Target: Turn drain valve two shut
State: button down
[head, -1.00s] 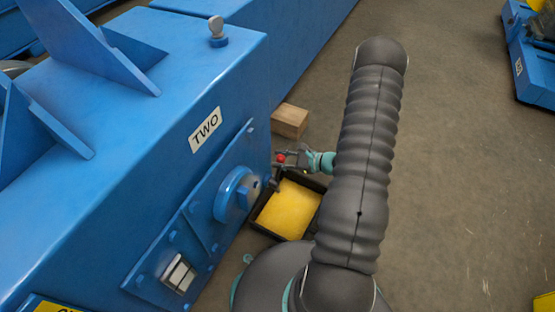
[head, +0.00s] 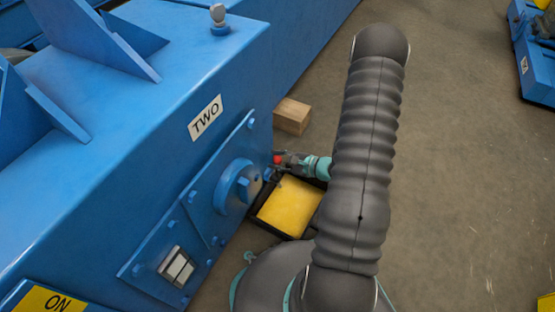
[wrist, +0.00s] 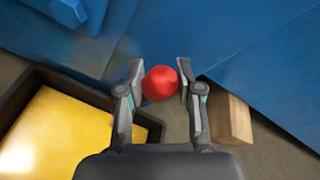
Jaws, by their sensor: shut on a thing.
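The drain valve's red ball knob (wrist: 160,83) sits between the two fingers of my gripper (wrist: 159,80) in the wrist view. The fingers are shut on it, one on each side. In the head view the red knob (head: 277,159) shows as a small spot at the tip of my gripper (head: 281,160), close to the lower edge of the blue housing (head: 120,190) labelled TWO (head: 206,117). The valve's body and stem are mostly hidden, so I cannot tell the valve's setting.
A black tray with yellow contents (head: 290,207) lies on the floor below my gripper. A wooden block (head: 292,116) stands just behind it. A round blue cover (head: 238,187) and a switch (head: 177,266) are on the housing's face. Open floor lies to the right.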

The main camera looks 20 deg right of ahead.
jog(key=shift+s+a, duration=0.1)
jog(key=c, duration=0.7)
grip_release()
jog(key=shift+c, duration=0.2)
jog(key=v, duration=1.2)
